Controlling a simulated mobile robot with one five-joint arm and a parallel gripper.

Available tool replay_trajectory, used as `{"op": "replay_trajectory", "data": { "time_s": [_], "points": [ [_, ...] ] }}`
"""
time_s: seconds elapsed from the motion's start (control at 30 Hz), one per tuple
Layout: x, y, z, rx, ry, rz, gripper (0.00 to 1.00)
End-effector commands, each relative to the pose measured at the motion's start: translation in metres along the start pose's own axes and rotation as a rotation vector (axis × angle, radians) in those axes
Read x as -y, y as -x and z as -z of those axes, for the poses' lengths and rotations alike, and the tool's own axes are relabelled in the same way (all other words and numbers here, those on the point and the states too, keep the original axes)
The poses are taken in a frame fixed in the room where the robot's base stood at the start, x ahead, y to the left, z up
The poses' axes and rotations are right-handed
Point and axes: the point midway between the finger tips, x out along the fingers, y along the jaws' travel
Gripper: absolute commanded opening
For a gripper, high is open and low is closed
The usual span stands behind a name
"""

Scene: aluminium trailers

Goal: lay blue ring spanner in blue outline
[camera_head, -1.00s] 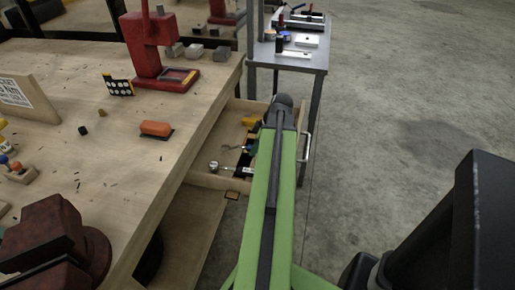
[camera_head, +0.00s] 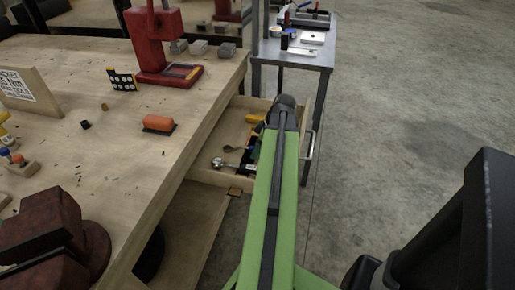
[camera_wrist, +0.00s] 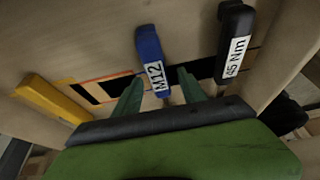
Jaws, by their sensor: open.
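In the wrist view, a blue tool handle (camera_wrist: 149,58) with a white label lies in the drawer (camera_wrist: 95,40). My gripper (camera_wrist: 160,90) is open, with one green finger on each side of the handle's lower end. I cannot tell if they touch it. The handle's ring end is not visible. An orange outline (camera_wrist: 68,88) with black shapes shows to the left of the blue handle. In the head view, my green arm hides the gripper and part of the drawer (camera_head: 209,178).
A black handle marked 45 Nm (camera_wrist: 232,40) lies close on the right and a yellow handle (camera_wrist: 50,97) on the left.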

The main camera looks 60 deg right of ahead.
Motion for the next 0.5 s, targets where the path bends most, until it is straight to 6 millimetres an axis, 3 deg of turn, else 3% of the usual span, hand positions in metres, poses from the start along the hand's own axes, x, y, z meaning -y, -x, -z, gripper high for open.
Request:
{"op": "replay_trajectory", "data": {
  "time_s": [0.17, 0.5],
  "points": [
    [0.0, 0.018, 0.002, 0.0, -0.001, 0.0, 0.49],
    [0.0, 0.103, 0.004, 0.0, -0.003, -0.001, 0.49]
  ]
}}
